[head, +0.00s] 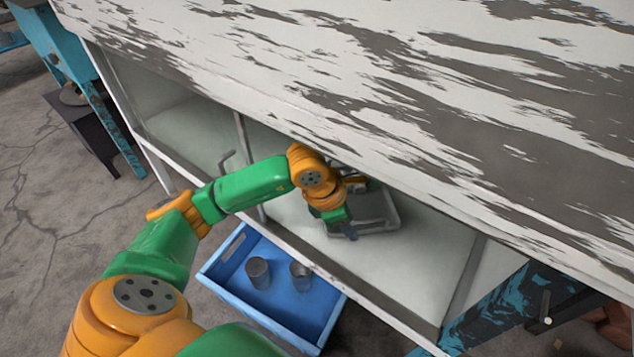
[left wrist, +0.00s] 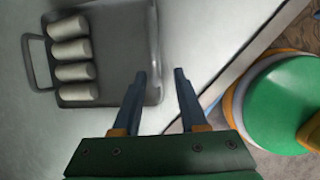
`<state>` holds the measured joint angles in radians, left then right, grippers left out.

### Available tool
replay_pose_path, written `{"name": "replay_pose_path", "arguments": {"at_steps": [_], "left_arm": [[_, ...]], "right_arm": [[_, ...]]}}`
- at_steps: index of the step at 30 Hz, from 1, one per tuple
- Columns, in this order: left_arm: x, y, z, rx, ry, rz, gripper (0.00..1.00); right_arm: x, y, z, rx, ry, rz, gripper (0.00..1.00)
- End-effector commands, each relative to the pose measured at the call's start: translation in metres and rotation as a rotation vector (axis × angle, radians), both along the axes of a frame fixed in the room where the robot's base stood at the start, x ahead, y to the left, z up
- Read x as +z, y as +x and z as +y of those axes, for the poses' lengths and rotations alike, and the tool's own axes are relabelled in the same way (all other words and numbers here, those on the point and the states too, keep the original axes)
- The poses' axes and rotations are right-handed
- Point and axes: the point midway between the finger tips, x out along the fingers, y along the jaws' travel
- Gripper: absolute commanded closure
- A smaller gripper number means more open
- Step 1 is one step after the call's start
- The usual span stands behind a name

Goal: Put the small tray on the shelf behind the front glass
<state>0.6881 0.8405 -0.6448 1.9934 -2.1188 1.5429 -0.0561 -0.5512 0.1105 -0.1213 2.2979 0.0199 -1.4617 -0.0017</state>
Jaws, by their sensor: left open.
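The small grey tray (head: 388,218) lies on the pale shelf (head: 425,250) inside the cabinet, partly hidden by my left arm. In the left wrist view the tray (left wrist: 120,42) has a loop handle at its left end and several whitish cylinders (left wrist: 72,60) in a row along that side. My left gripper (head: 350,234) is open at the tray's near side. In the left wrist view my left gripper (left wrist: 160,74) has one finger over the tray by its right wall and the other finger outside it. Contact with the wall cannot be told. My right gripper is not in view.
A blue crate (head: 232,281) with two metal cups (head: 258,272) stands below the shelf's front edge. A peeling white top (head: 400,80) overhangs the shelf. An upright divider (head: 242,135) stands left of my arm. The shelf right of the tray is bare.

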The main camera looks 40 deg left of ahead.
Motion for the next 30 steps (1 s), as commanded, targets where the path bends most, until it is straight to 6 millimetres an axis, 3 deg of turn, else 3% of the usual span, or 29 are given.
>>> {"name": "replay_pose_path", "arguments": {"at_steps": [9,12,18,30], "left_arm": [[-0.003,-0.061,0.038,0.0,0.008,0.005,0.58],[-0.003,-0.071,0.045,0.004,0.005,0.001,0.58],[-0.001,-0.081,0.049,-0.003,0.002,0.0,0.58],[0.0,-0.08,0.049,-0.003,0.0,-0.001,0.58]], "right_arm": [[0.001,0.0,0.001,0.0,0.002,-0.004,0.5],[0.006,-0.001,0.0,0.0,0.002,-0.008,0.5],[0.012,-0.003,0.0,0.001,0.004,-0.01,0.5],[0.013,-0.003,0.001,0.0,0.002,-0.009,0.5]]}}
